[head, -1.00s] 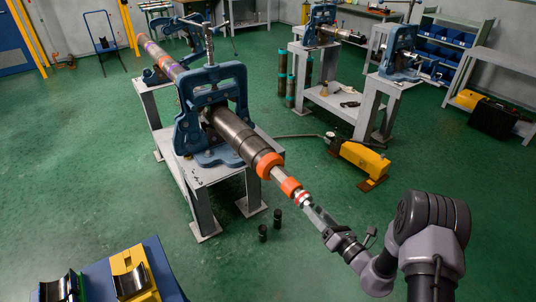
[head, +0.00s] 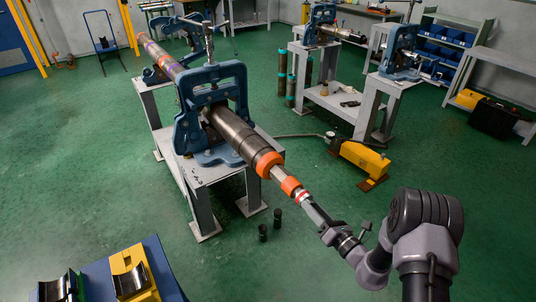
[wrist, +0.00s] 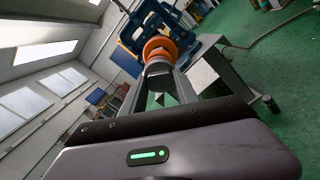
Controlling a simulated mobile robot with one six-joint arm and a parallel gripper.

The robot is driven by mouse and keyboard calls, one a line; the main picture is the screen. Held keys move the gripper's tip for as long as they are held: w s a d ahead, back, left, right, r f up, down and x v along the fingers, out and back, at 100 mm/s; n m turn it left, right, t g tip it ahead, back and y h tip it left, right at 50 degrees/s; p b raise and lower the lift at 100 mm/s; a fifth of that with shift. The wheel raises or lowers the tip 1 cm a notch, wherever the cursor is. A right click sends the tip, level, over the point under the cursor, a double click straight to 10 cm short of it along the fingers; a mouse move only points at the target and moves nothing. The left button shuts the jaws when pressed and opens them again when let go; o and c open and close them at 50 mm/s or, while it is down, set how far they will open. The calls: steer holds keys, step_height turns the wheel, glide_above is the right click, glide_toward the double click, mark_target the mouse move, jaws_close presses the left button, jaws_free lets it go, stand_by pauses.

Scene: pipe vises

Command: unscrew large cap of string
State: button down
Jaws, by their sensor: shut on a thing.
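The string (head: 235,130) is a long dark pipe clamped in a blue vise (head: 212,110) and slanting down toward the right. Near its front end it carries a large orange ring (head: 269,163) and a smaller orange ring (head: 290,186). The end cap (head: 301,196), pale with a red band, is at its near tip. My gripper (head: 306,203) is in line with the string and shut on this end cap. In the wrist view an orange ring (wrist: 160,47) shows beyond my fingers (wrist: 160,92). The grip contact and the cap's thread are too small to make out.
A grey stand (head: 212,172) carries the vise. Two short dark cylinders (head: 270,225) stand on the floor below the string's end. A yellow pump (head: 362,157) lies to the right. A blue table with yellow cradles (head: 133,275) is at lower left.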

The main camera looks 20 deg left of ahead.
steer(key=n+b, duration=0.4)
steer(key=n, duration=0.3)
steer(key=n+g+b, duration=0.1)
steer(key=n+b, duration=0.4)
steer(key=n, duration=0.2)
steer(key=shift+n+y, duration=0.4)
steer(key=n, duration=1.4)
steer(key=shift+s+f+n+g, duration=0.1)
steer(key=shift+s+n+g, duration=0.05)
steer(key=shift+n+g, duration=0.15)
steer(key=c, duration=1)
jaws_free()
